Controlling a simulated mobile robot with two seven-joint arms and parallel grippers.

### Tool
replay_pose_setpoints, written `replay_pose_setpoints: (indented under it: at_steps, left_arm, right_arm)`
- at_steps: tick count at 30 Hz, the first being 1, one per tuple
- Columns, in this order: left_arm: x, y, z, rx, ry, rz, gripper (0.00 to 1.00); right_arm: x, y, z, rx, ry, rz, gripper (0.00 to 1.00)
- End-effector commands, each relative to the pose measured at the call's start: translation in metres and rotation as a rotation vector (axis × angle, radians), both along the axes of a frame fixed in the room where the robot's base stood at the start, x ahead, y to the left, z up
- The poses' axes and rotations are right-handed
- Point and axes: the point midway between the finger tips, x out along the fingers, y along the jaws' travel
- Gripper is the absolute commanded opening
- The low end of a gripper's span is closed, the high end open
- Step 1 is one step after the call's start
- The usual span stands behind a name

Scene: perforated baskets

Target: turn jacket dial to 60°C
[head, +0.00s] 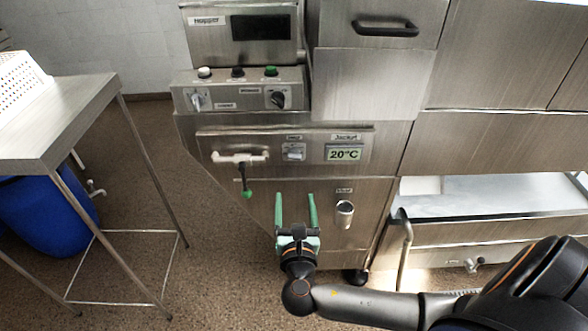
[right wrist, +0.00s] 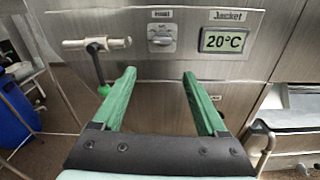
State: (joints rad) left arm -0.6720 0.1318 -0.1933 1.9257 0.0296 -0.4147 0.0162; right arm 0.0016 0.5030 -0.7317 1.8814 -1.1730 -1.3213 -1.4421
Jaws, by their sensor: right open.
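A display reading 20°C (head: 344,153) under a "Jacket" label sits on the steel front panel; it also shows in the right wrist view (right wrist: 225,41). Left of it is a small grey knob (head: 293,152) under its own label, also in the right wrist view (right wrist: 162,39). A round metal dial (head: 344,210) with a small label I cannot read sits lower on the machine. My right gripper (head: 296,196) has two green fingers, spread and empty, in front of the machine below the knob and left of the round dial. It also shows in the right wrist view (right wrist: 159,76).
A valve handle (head: 240,157) with a green-tipped lever sticks out left of the knob. A control box (head: 238,92) with buttons and two knobs stands above. A steel table (head: 60,120) is at left, a blue drum (head: 45,215) under it. A steel bench (head: 480,195) stands at right.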

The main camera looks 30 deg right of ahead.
Motion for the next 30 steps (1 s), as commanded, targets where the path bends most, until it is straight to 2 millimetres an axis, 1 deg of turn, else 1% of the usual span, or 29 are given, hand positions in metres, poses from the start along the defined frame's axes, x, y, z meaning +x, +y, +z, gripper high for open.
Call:
replay_pose_setpoints:
  at_steps: [1,3,7,15,21,25,30]
  left_arm:
    - [0.000,-0.001,-0.001,-0.002,-0.001,-0.001,0.50]
    - [0.000,-0.001,-0.001,-0.002,-0.002,-0.002,0.50]
    - [0.001,-0.002,0.000,-0.004,-0.003,-0.003,0.50]
    - [0.001,-0.003,-0.002,-0.005,-0.002,-0.005,0.50]
    - [0.001,-0.004,-0.004,-0.005,-0.001,-0.006,0.50]
    - [0.002,-0.004,-0.003,-0.005,-0.003,-0.007,0.50]
    - [0.003,-0.004,-0.002,-0.005,-0.007,-0.008,0.50]
  right_arm:
    - [0.002,-0.002,0.005,-0.039,-0.009,-0.006,0.75]
    - [0.006,-0.005,0.009,-0.064,-0.012,-0.009,0.75]
    - [0.021,-0.015,0.010,-0.067,-0.013,-0.013,0.75]
    - [0.068,-0.044,0.009,-0.063,-0.012,-0.012,0.75]
    - [0.095,-0.060,0.008,-0.060,-0.010,-0.012,0.75]
    - [0.104,-0.066,0.008,-0.059,-0.010,-0.010,0.75]
    - [0.108,-0.068,0.008,-0.058,-0.008,-0.010,0.75]
